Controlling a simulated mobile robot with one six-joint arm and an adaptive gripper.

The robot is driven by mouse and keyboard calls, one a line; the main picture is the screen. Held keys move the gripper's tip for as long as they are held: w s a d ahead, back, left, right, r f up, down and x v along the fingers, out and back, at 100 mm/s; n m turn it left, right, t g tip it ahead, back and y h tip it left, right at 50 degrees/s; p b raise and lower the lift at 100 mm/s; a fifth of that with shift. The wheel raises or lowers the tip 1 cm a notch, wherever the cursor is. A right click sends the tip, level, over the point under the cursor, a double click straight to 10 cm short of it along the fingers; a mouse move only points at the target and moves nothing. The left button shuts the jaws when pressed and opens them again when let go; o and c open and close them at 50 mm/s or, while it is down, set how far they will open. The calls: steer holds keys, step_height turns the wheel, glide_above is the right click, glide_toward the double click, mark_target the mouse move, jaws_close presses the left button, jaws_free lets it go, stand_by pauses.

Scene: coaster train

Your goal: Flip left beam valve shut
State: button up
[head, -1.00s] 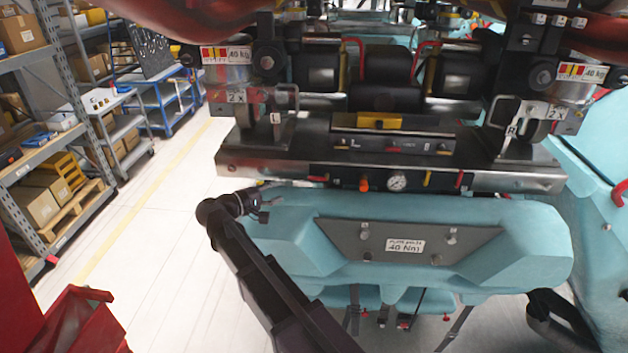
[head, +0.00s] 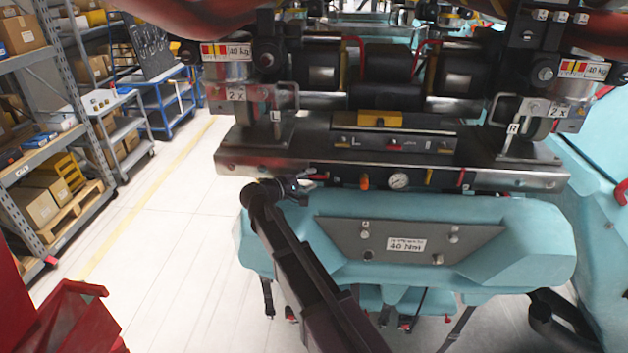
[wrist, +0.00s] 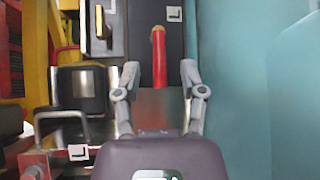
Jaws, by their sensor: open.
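The left beam valve has a slim red handle (head: 318,176) at the left end of the dark panel on the beam's front. In the wrist view the red handle (wrist: 160,72) points lengthwise up the picture, with a brass-coloured end at the top. A small L label (wrist: 174,14) is beside that end. My gripper (wrist: 160,80) is open, with one finger on each side of the handle and visible gaps to both. In the head view my gripper (head: 303,184) is at the handle's left, partly hidden by its own wrist.
Along the same panel are an orange knob (head: 365,182), a round gauge (head: 399,181), a yellow lever (head: 429,178) and another red lever (head: 462,177) at right. A teal body (head: 480,270) lies just below. Shelving (head: 40,150) stands left, with clear floor between.

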steer(key=shift+x, duration=0.8)
jaws_close()
steer(key=shift+r, duration=0.1)
